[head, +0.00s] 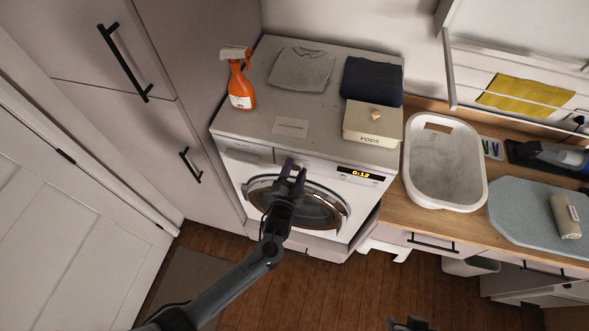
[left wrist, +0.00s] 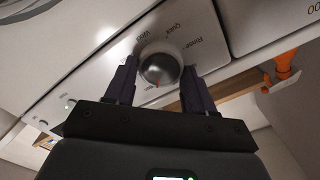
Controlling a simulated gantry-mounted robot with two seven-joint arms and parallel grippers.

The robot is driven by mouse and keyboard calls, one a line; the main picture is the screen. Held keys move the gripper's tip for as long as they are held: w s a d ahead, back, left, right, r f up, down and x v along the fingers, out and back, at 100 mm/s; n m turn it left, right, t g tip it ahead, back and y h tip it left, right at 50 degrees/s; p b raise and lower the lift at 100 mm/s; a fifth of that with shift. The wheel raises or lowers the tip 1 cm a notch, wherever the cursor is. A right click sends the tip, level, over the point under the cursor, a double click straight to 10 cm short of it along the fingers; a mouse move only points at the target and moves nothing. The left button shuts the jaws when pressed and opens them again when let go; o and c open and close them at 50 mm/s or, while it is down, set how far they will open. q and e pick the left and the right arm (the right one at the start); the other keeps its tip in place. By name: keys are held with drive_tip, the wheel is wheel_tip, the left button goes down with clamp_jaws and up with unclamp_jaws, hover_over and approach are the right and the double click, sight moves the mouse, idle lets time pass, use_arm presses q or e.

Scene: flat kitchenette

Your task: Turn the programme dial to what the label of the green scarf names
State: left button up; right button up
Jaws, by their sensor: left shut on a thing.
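The programme dial (left wrist: 161,68) is a round silver knob on the washing machine's white front panel. In the head view the gripper mostly covers the dial. I see no green scarf and no scarf label. My right gripper (head: 408,323) shows only partly at the bottom edge.
On the washing machine (head: 235,121) stand an orange spray bottle (head: 241,88), folded grey (head: 302,68) and navy (head: 371,80) cloths, a "PODS" box (head: 372,126) and a flat card (head: 290,127). A white basket (head: 412,160) stands on the counter at right. The floor in front is clear.

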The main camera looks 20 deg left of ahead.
idle(0.3)
use_arm(q)
drive_tip(key=o, duration=1)
drive_tip(key=s+d+b, duration=0.1)
drive_tip(key=s, duration=0.9)
drive_tip(key=shift+s, duration=0.4)
